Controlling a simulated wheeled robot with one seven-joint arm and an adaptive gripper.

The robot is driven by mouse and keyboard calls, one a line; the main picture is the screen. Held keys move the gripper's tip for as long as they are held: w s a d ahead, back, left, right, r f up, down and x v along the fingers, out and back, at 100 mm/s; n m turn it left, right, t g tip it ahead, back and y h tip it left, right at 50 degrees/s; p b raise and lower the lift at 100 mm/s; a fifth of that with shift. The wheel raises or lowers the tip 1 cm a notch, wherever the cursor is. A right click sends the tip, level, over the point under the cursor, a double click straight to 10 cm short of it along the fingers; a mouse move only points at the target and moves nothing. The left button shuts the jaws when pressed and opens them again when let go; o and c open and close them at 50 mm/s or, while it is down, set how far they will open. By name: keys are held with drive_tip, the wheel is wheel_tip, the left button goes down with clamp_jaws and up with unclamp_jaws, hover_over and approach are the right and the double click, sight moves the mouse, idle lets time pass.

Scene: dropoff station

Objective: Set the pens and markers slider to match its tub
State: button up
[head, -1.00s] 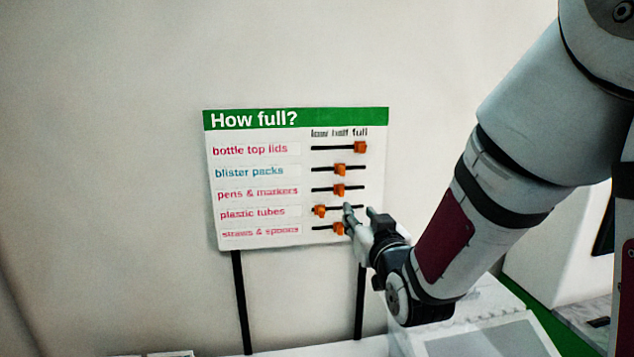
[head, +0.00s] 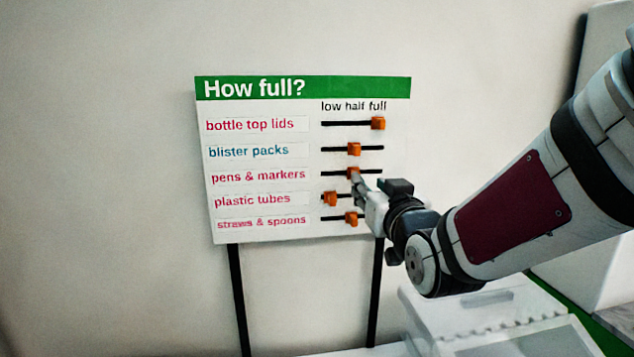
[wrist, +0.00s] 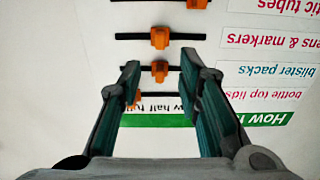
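The "How full?" board (head: 262,225) stands upright with a column of orange sliders on black tracks. The pens & markers slider (head: 352,172) sits about mid-track, under "half". It also shows in the wrist view (wrist: 160,38), where the board appears upside down. My gripper (head: 358,180) is in front of the board, its fingertips overlapping this slider's lower right in the head view. In the wrist view my gripper (wrist: 163,68) is open, with the blister packs slider (wrist: 159,70) seen between the fingers. Contact with a slider cannot be told. The pens and markers tub is not identifiable.
The bottle top lids slider (head: 377,123) is at full, the plastic tubes slider (head: 330,199) is at low, and the straws & spoons slider (head: 351,219) is near half. A pale, partly see-through bin (head: 470,305) stands below my arm. The wall left of the board is clear.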

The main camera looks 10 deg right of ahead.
drive_tip(key=w, duration=0.8)
drive_tip(key=shift+w+p, duration=0.35)
clamp_jaws()
